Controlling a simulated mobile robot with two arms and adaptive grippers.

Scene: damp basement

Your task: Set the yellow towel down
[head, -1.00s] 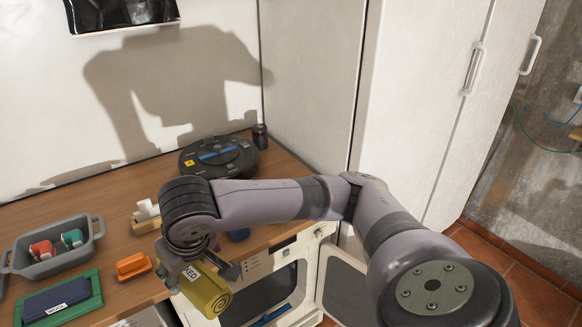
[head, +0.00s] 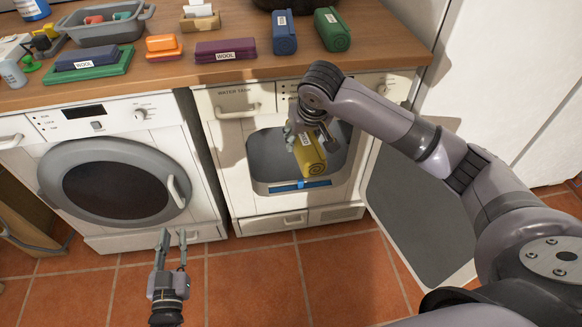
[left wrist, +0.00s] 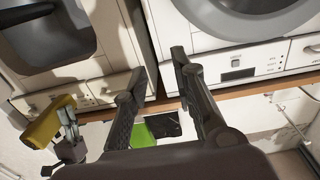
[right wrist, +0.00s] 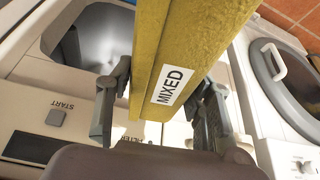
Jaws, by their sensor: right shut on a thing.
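The yellow towel (head: 309,157) is rolled and carries a white label. In the right wrist view the label on the towel (right wrist: 158,60) reads MIXED. My right gripper (head: 306,128) is shut on the towel and holds it in front of the open drum of the right-hand machine (head: 230,170). Whether the towel touches the drum opening is unclear. The towel also shows at the left of the left wrist view (left wrist: 45,125). My left gripper (head: 172,238) is empty and open, low in front of the left washer, with its fingers apart in the left wrist view (left wrist: 158,85).
The machine's open door (head: 415,210) hangs at the right. A closed washer (head: 110,180) stands at the left. The wooden counter (head: 375,45) above holds a purple towel (head: 225,50), blue roll (head: 284,35), green roll (head: 331,30) and grey basket (head: 100,32).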

